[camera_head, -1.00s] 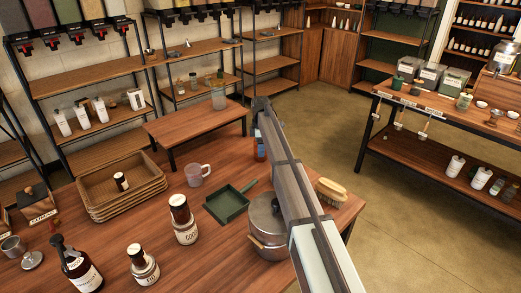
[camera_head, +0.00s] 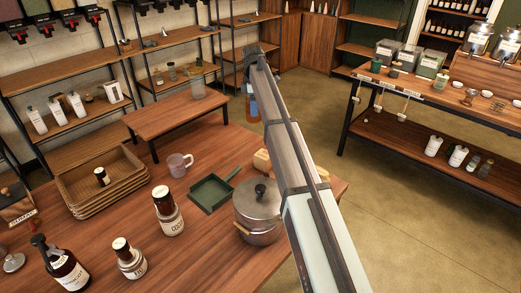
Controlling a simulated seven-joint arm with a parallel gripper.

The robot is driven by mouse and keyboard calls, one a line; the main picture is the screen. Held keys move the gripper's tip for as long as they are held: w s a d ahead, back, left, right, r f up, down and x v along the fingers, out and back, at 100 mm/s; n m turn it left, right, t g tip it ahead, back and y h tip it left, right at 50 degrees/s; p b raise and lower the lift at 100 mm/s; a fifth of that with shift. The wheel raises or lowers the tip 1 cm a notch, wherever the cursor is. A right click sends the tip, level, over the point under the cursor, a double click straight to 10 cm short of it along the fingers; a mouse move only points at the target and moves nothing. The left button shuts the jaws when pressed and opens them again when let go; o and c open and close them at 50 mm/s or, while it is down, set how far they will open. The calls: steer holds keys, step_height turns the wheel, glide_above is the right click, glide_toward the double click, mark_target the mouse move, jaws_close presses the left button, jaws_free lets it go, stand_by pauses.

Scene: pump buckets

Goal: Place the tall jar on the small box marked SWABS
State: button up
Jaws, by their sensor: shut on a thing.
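My gripper is mostly hidden behind my forearm, below the arm's far end. It is shut on a blue jar (camera_head: 252,108) with a brownish edge, which hangs left of the arm. The jar is partly hidden and appears clear of the table, over the gap behind it. A small tan block (camera_head: 262,160) sits near the table's back edge, partly behind my arm. No marking on it can be read, so I cannot tell whether it is the SWABS box.
A lidded steel pot (camera_head: 258,210) and green dustpan (camera_head: 212,192) stand near the tan block. A pink mug (camera_head: 179,165), dark-topped jars (camera_head: 170,222) and stacked trays (camera_head: 118,195) are further left. A low bench (camera_head: 175,113) stands behind.

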steer(key=s+d+r, duration=0.2)
steer(key=s+d, duration=0.1)
steer(key=s, duration=0.3)
steer(key=n, duration=0.1)
glide_above(264, 154)
steer(key=shift+f, duration=5.1)
steer(key=shift+f, duration=0.1)
steer(key=o, duration=1.1)
steer(key=shift+o, duration=0.6)
steer(key=shift+r, duration=0.4)
step_height(264, 154, up, 12)
steer(key=shift+f, duration=0.25)
